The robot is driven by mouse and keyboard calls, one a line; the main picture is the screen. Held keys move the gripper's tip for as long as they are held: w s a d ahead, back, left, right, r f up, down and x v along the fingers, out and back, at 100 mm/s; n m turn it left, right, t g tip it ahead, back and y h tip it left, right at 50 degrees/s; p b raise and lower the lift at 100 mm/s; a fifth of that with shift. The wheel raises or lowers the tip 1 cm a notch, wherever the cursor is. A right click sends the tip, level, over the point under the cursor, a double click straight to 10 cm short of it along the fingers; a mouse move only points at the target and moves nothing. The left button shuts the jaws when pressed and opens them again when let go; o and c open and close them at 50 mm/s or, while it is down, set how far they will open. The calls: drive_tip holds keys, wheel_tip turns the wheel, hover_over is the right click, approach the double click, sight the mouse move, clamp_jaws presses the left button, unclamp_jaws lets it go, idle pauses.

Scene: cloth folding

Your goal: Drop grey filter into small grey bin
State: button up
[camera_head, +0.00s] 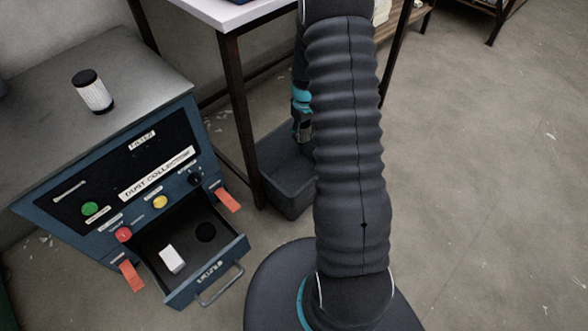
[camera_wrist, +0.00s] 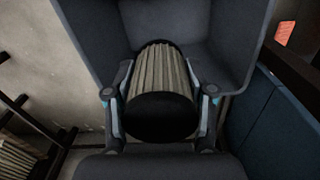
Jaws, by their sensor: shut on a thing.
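The grey filter (camera_wrist: 160,76) is a pleated cylinder with a black end cap, seen in the wrist view. My gripper (camera_wrist: 160,112) is shut on it, with one finger on each side. The small grey bin (camera_wrist: 238,45) lies behind and around the filter in the wrist view, so the filter is over the bin's opening. In the head view, the bin (camera_head: 287,190) stands on the floor by the table leg, partly hidden by my arm. My wrist shows above the bin there, but the filter and fingertips are hidden.
A dust collector (camera_head: 150,180) stands left of the bin with its drawer (camera_head: 190,285) open, holding a white block (camera_head: 172,260). A white filter with black ends (camera_head: 92,92) stands on top. A table leg (camera_head: 243,120) is beside the bin.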

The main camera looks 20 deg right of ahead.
sight(302, 141)
drive_tip(key=shift+a+f+b, duration=0.15)
drive_tip(key=shift+f+b, duration=0.45)
drive_tip(key=shift+f, duration=0.7)
drive_tip(key=shift+a+f+b, duration=0.1)
drive_tip(key=shift+f+b, duration=0.5)
drive_tip(key=shift+f, duration=0.65)
drive_tip(key=o, duration=1.3)
wheel_tip(302, 141, up, 12)
